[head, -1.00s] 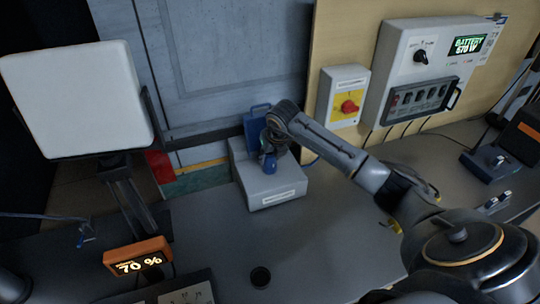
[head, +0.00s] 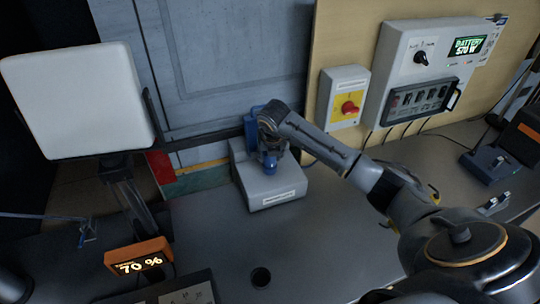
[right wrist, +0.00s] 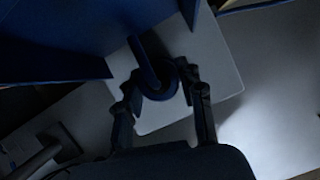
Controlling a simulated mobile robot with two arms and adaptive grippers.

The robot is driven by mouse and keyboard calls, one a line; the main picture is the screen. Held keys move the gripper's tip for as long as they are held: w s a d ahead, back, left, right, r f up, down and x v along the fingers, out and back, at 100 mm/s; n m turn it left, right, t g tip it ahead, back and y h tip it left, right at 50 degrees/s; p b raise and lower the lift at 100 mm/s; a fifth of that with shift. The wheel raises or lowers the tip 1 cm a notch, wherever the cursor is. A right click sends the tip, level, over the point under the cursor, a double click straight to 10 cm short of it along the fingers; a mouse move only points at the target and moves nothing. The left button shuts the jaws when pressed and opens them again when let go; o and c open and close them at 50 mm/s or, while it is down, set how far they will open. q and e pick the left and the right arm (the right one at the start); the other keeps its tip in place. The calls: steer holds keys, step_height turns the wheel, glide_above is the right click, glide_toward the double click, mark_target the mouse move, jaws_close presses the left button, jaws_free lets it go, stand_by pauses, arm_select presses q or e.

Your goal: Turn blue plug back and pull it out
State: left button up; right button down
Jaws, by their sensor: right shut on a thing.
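The blue plug (head: 270,163) is at the grey box (head: 277,190) on the desk, low in front of my right gripper (head: 270,150). In the right wrist view the plug (right wrist: 160,80) shows as a dark blue round body between the two fingers of the right gripper (right wrist: 160,92). The fingers are shut on it. A blue lid or flap (head: 251,128) stands up behind the plug. The arm and gripper hide the socket, so I cannot tell how far the plug is seated. My left gripper is not in view.
A red switch on a yellow plate (head: 349,107) and a battery panel (head: 423,70) are on the wall at right. A white light panel (head: 78,100) stands at left. An orange 70 % display (head: 138,257) is at front left.

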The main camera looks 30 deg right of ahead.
steer(key=shift+r+p, duration=0.75)
steer(key=shift+r, duration=0.8)
steer(key=shift+r+p, duration=0.65)
steer(key=shift+r, duration=0.7)
